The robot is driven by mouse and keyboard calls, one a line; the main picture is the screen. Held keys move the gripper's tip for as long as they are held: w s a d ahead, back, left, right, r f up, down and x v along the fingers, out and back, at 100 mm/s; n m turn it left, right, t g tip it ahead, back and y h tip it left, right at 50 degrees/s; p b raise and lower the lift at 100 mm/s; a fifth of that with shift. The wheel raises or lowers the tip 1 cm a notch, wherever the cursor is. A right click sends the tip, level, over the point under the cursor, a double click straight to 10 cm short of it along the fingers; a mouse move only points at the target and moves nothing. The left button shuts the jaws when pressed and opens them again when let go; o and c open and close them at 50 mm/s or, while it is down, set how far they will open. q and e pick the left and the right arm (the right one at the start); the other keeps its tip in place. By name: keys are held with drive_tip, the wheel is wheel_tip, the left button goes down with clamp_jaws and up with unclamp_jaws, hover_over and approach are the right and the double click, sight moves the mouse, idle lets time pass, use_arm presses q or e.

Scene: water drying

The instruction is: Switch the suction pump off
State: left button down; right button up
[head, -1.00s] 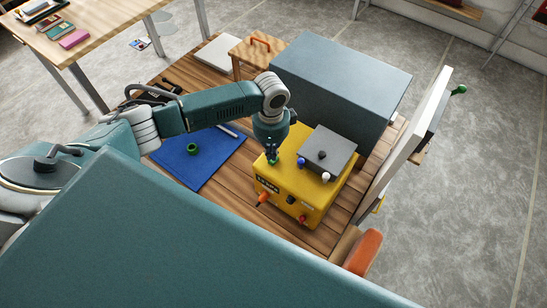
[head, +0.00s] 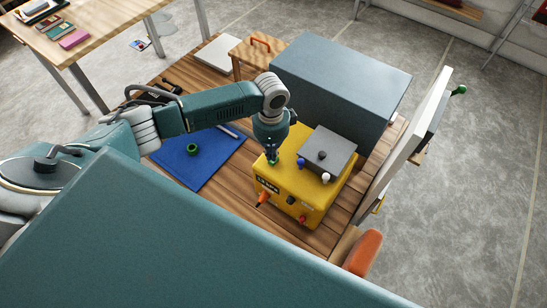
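The yellow suction pump (head: 305,205) stands on the wooden table. A grey block with a dark knob (head: 322,155) sits on its top. Its front has a lettered panel (head: 267,185), an orange spout (head: 263,198), a dark switch (head: 291,200) and a red part (head: 302,219). Blue and white knobs show by the grey block. My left gripper (head: 272,158) points down at the pump's top left, over a small green part. The fingers are too small to tell whether they are open or touching it. My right gripper is not in view.
A blue mat (head: 205,165) with a green ring (head: 193,149) lies left of the pump. A large grey-blue box (head: 340,80) stands behind it. A wooden stool (head: 255,52) is at the back. A white upright panel (head: 408,130) stands at the right.

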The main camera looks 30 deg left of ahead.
use_arm(q)
drive_tip(key=shift+f+b, duration=0.55)
drive_tip(key=shift+f, duration=0.55)
drive_tip(key=shift+r+p, duration=0.8)
drive_tip(key=shift+p, duration=0.15)
wheel_tip(320, 180, up, 6)
drive_tip(key=p, duration=0.6)
drive_tip(key=shift+f, duration=0.25)
drive_tip(key=shift+f, duration=0.1)
